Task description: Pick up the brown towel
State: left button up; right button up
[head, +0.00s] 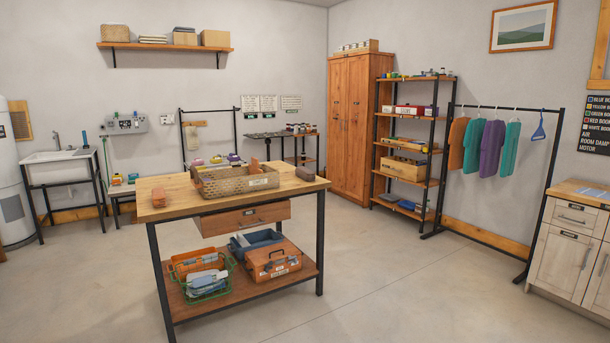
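I cannot tell for sure which item is the brown towel. A small dark-brown, rounded bundle (306,173) lies on the right end of the wooden worktable (170,186); it could be a folded towel or a block. An orange-brown cloth (457,144) hangs at the left of the clothes rack, beside green and purple cloths. A small orange-brown piece (158,197) stands at the table's left end. Neither of my grippers is in view.
A wicker basket (211,190) stands mid-table, with a drawer (247,219) below. The lower shelf holds a green wire basket (214,296) and an orange toolbox (273,264). A clothes rack (550,190) and cabinet (565,235) stand right. The floor (400,280) right of the table is clear.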

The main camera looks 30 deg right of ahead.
aim_at(305, 174)
jog(key=z, duration=0.45)
jog(key=k, duration=0.6)
jog(key=z, duration=0.85)
jog(key=k, duration=0.6)
jog(key=z, duration=0.7)
jog(key=i, duration=2.1)
jog(key=u, duration=0.15)
jog(key=i, duration=2.35)
jog(key=u, duration=0.6)
jog(key=i, duration=2.45)
jog(key=u, duration=0.9)
